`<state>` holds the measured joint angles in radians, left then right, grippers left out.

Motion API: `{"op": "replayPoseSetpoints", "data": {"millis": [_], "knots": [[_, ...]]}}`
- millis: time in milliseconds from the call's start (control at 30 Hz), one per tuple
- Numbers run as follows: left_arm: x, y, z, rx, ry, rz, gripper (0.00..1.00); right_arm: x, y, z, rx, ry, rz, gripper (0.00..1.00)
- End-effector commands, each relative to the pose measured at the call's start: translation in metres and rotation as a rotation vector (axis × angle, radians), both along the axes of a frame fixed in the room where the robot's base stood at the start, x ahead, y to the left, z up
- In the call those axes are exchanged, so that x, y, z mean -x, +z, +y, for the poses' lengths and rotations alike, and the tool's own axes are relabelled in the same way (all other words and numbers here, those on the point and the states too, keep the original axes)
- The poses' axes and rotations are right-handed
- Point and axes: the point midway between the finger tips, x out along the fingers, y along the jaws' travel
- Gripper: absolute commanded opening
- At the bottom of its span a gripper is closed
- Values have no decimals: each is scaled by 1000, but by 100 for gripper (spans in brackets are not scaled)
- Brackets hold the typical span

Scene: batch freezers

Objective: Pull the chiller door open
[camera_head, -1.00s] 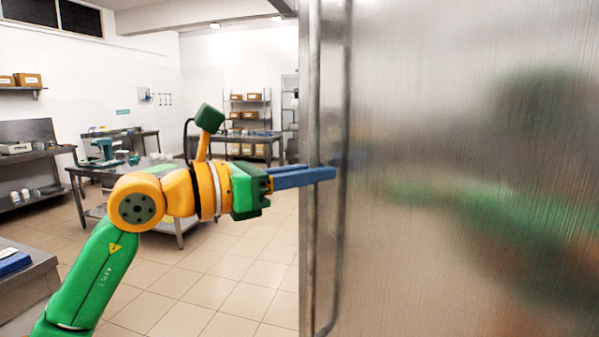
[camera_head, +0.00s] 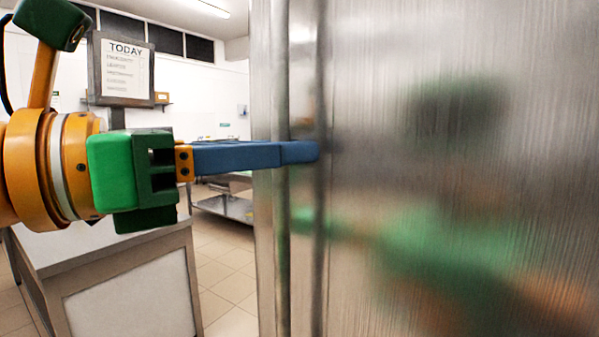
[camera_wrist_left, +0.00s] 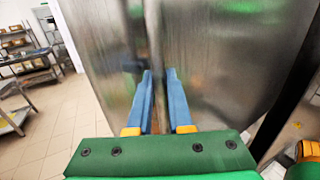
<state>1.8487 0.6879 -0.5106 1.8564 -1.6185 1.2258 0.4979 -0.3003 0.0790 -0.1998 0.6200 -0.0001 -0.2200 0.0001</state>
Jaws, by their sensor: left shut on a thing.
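The chiller door (camera_head: 450,170) is a tall brushed-metal panel filling the right half of the head view. Its long upright bar handle (camera_head: 282,260) runs near the door's left edge. My left gripper (camera_head: 312,152) comes in from the left with blue fingers, shut on the handle. In the left wrist view the two fingers (camera_wrist_left: 158,76) lie on either side of the handle bar, with the door (camera_wrist_left: 225,60) behind them. The fingers hide part of the handle.
A grey and white counter (camera_head: 120,280) stands at the lower left, below my left arm. A "TODAY" board (camera_head: 123,70) stands behind it. A metal table (camera_head: 225,205) is farther back. Tiled floor (camera_head: 232,290) shows between counter and door.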

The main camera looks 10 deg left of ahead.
Motion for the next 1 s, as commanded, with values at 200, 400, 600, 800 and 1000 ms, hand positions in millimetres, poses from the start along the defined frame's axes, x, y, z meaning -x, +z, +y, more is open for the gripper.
{"op": "replayPoseSetpoints", "data": {"millis": [200,400,600,800,1000], "knots": [[30,-1,8,4,-6,-5,0,0,-16,0,0,0,-1,50],[41,1,10,4,-8,-2,0,0,-19,0,0,0,-1,50],[43,2,10,3,-8,-1,0,-1,-18,0,0,0,-1,50],[43,2,11,2,-8,0,0,0,-18,0,1,0,-1,50],[42,1,10,1,-8,0,48,0,-19,0,1,0,0,50]]}}
